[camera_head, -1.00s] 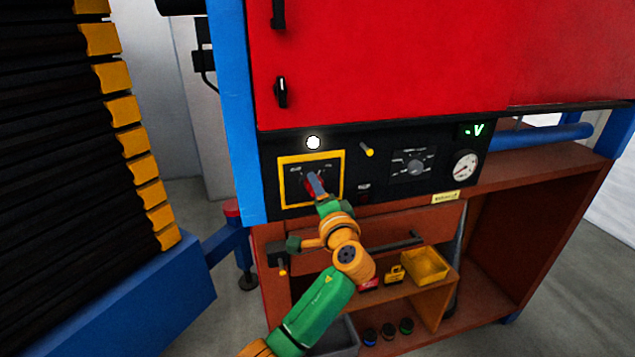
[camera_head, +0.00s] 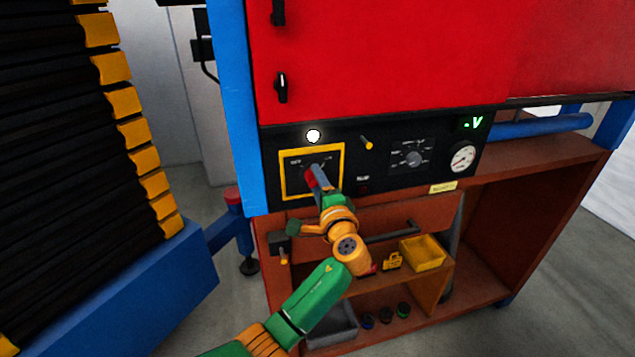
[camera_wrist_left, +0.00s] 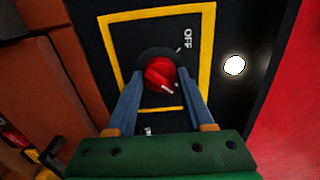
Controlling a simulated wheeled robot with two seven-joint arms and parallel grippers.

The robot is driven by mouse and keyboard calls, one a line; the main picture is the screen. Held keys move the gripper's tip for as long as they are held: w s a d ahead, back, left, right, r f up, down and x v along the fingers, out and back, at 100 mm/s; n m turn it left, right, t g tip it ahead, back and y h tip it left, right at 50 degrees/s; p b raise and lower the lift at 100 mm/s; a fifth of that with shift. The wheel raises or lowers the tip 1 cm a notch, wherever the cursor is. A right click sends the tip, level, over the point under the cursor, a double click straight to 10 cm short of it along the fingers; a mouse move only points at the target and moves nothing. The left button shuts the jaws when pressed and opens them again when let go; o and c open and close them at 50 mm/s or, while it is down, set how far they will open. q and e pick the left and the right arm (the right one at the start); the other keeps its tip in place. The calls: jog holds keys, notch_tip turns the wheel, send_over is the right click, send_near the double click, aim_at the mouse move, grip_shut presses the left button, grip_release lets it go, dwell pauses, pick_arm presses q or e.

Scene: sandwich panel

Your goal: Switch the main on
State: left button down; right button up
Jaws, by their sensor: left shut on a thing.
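The main switch is a round red knob (camera_wrist_left: 160,73) with a white pointer mark, inside a yellow-framed black plate (camera_head: 284,178). In the left wrist view the knob sits between the two blue fingers of my left gripper (camera_wrist_left: 160,82), which is shut on it. The pointer mark is toward the lower right there, away from the OFF label (camera_wrist_left: 188,40). A second label at the bottom is mostly hidden by my gripper. In the head view my left gripper (camera_head: 318,178) reaches the plate from below and hides much of the knob. My right gripper is not in view.
A lit white lamp (camera_head: 313,136) is above the plate. A yellow-tipped lever (camera_head: 366,142), another dial (camera_head: 414,159), a gauge (camera_head: 462,158) and a green display (camera_head: 473,123) are to the right.

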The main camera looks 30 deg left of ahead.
pick_arm(q)
jog(key=shift+c, duration=1.4)
grip_release()
jog(key=b+v, duration=0.2)
jog(key=v, duration=0.5)
jog(key=shift+b, duration=0.3)
jog(key=shift+a, duration=0.1)
